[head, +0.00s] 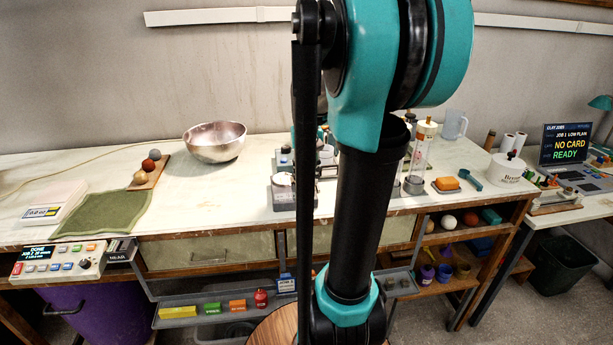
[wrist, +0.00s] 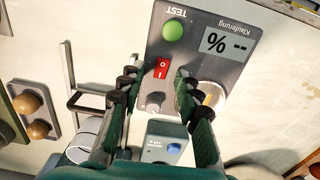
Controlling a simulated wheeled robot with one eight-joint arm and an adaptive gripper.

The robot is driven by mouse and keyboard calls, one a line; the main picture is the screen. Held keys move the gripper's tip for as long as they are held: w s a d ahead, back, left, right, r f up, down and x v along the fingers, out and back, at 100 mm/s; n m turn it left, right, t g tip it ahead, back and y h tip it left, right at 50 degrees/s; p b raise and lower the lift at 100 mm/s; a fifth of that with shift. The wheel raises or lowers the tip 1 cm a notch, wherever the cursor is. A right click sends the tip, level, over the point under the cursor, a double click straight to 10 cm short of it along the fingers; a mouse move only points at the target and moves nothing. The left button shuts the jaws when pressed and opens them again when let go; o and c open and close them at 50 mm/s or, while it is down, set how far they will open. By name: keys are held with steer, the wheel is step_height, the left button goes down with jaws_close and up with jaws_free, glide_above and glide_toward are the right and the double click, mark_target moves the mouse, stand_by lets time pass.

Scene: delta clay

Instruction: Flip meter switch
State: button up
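The meter (wrist: 238,28) is a grey panel that appears upside down in the wrist view. It has a display reading "% --", a round green TEST button (wrist: 173,30), and a grey knob (wrist: 154,102). Its red rocker switch (wrist: 161,68), marked O and I, lies just beyond the fingertips, roughly centred between them. My gripper (wrist: 157,82) is open, with one dark finger on each side of the knob and nothing held. I cannot tell whether a fingertip touches the panel. In the head view my arm hides the gripper and most of the area around it.
A small blue-grey box with a blue button (wrist: 173,149) sits near the fingers, and a light cylinder (wrist: 212,95) stands beside the right finger. A wire bracket (wrist: 72,100) is on the left. In the head view a metal bowl (head: 215,143) stands on the bench, left of my arm.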

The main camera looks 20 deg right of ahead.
jaws_close()
steer(key=shift+s, duration=0.1)
steer(key=shift+s+t, duration=0.2)
steer(key=shift+t, duration=0.5)
steer(key=shift+s+a+t+h, duration=0.1)
steer(key=shift+s+t+h, duration=0.1)
steer(key=shift+t, duration=0.5)
steer(key=shift+s+t+h, duration=0.1)
steer(key=shift+t+h, duration=0.1)
steer(key=shift+t, duration=0.5)
